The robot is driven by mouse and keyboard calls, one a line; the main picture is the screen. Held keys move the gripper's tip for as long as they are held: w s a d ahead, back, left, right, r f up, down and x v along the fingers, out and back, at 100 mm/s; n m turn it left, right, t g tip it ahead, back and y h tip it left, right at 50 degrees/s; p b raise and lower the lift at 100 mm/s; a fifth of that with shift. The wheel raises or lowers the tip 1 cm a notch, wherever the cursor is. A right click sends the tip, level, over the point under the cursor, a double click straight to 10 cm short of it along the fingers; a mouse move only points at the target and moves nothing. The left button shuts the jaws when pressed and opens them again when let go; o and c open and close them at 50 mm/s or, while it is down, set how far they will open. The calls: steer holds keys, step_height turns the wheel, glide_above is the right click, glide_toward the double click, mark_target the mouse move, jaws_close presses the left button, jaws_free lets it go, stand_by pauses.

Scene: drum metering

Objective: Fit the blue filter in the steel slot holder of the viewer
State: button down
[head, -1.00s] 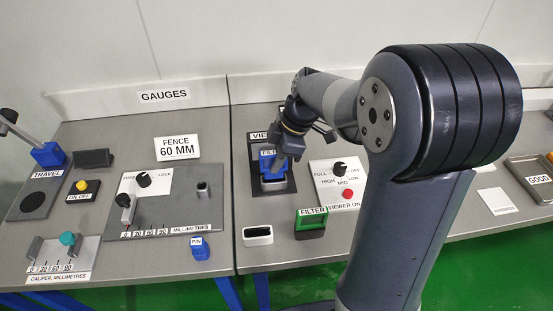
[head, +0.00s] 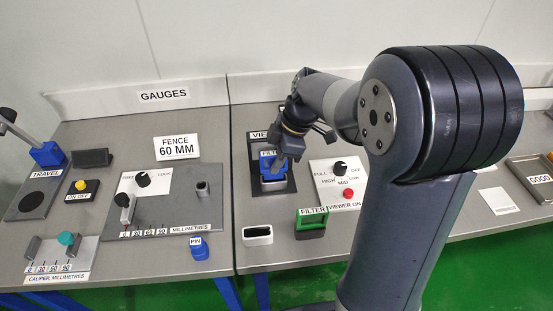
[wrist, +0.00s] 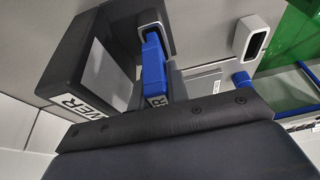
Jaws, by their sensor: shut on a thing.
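The blue filter (head: 268,164) stands upright at the viewer (head: 255,150), with its label facing out. My gripper (head: 287,158) is shut on the filter's upper part. The steel slot holder (head: 274,186) is a light-rimmed block on the viewer's dark base, directly below the filter. In the wrist view, the far end of the blue filter (wrist: 153,55) meets the dark opening of the slot holder (wrist: 147,18). I cannot tell how deep it sits. My gripper's dark body hides much of the near end.
An empty light-rimmed holder (head: 257,236) stands in front of the viewer, with a green filter (head: 310,222) to its right. A control panel with a black knob and red button (head: 348,193) lies right of the viewer. The fence plate (head: 170,215) is to the left.

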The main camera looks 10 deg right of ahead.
steer(key=shift+f+b, duration=1.1)
steer(key=shift+f, duration=0.25)
steer(key=c, duration=1.3)
jaws_free()
steer(key=shift+r, duration=0.1)
steer(key=v, duration=1)
steer(key=shift+r, duration=0.35)
steer(key=shift+d, duration=0.15)
